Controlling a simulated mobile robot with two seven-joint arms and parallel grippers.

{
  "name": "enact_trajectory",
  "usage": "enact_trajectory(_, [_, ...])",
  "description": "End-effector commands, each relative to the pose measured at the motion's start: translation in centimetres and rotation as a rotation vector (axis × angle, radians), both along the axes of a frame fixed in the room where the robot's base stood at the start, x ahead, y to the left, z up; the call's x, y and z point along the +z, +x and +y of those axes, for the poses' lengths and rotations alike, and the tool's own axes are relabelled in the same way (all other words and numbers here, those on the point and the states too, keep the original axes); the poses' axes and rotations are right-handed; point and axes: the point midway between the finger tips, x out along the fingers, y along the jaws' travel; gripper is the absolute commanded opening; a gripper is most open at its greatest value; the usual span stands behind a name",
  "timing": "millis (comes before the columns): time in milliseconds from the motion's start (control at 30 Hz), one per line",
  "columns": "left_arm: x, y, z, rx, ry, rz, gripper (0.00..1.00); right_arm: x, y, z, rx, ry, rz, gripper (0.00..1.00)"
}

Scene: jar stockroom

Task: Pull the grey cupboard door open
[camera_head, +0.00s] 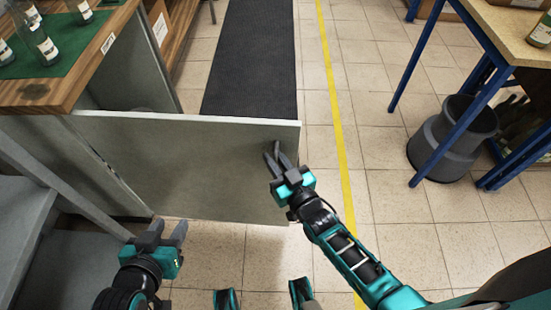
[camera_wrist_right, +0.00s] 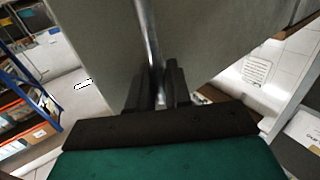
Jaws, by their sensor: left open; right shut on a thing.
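The grey cupboard door (camera_head: 190,165) stands swung out from the wooden-topped cupboard (camera_head: 90,60), reaching across the tiled floor. My right gripper (camera_head: 275,160) is at the door's right, free end. It is shut on the door's metal handle (camera_wrist_right: 150,40), which runs between its fingers in the right wrist view; the door's grey face (camera_wrist_right: 200,35) fills the area behind. The fingers hide much of the handle in the head view. My left gripper (camera_head: 168,230) is open and empty, low in front of the door's left part.
Several glass bottles (camera_head: 45,45) stand on a green mat on the cupboard top. A grey shelf unit (camera_head: 25,215) is at the left. A dark floor mat (camera_head: 250,60) lies behind the door. A dark bin (camera_head: 450,140) stands by a blue-legged table (camera_head: 500,30) at the right. Tiles between are clear.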

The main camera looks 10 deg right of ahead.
Motion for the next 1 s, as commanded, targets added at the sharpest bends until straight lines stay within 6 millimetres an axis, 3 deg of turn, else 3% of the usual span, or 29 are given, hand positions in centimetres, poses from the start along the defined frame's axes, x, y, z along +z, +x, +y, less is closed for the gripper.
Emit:
enact_trajectory(267, [0.0, 0.1, 0.0, 0.001, 0.000, -0.002, 0.43, 0.1, 0.0, 0.3, 0.005, 0.000, -0.003, 0.00])
enact_trajectory(300, [0.1, 0.2, 0.0, 0.000, 0.001, -0.003, 0.43, 0.1, 0.0, 0.3, 0.005, 0.000, -0.003, 0.22])
enact_trajectory(433, [0.1, 0.3, 0.1, 0.001, 0.000, -0.006, 0.43, 0.1, 0.0, 0.2, 0.003, 0.000, -0.003, 0.34])
enact_trajectory(767, [0.3, 0.4, 0.1, 0.001, 0.001, -0.007, 0.43, 0.1, -0.6, -0.2, 0.000, -0.001, 0.000, 0.34])
enact_trajectory(1000, [1.0, 0.4, 0.2, 0.003, 0.005, -0.013, 0.43, 0.1, -4.8, -1.5, 0.001, -0.002, 0.001, 0.34])
